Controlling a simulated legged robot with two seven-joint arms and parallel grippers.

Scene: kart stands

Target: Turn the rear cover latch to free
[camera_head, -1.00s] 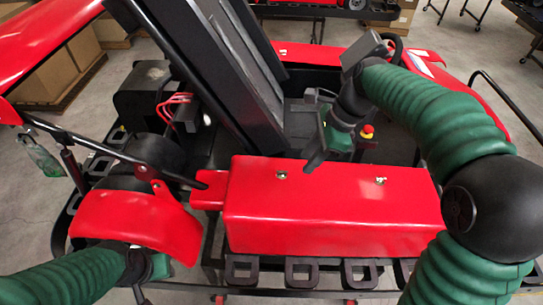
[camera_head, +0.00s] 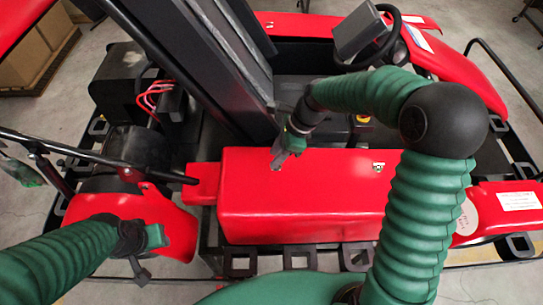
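The red box-shaped cover (camera_head: 310,205) lies across the middle of the kart, flat top up. A small metal latch (camera_head: 379,167) shows on the right of its top. The other latch, at the left of the top, is hidden behind my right gripper (camera_head: 277,163). The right gripper points down with its tips at or just over that spot; whether they touch or grip the latch I cannot tell. My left gripper (camera_head: 142,273) hangs beside the red fender (camera_head: 130,212) at lower left, away from the cover; its fingers are too small to read.
A dark sloping column (camera_head: 205,65) rises behind the cover. A steering wheel (camera_head: 392,45) and a yellow-red button (camera_head: 363,118) stand beyond it. A black bar (camera_head: 90,155) crosses at left. A dark slotted frame (camera_head: 300,257) runs along the near side.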

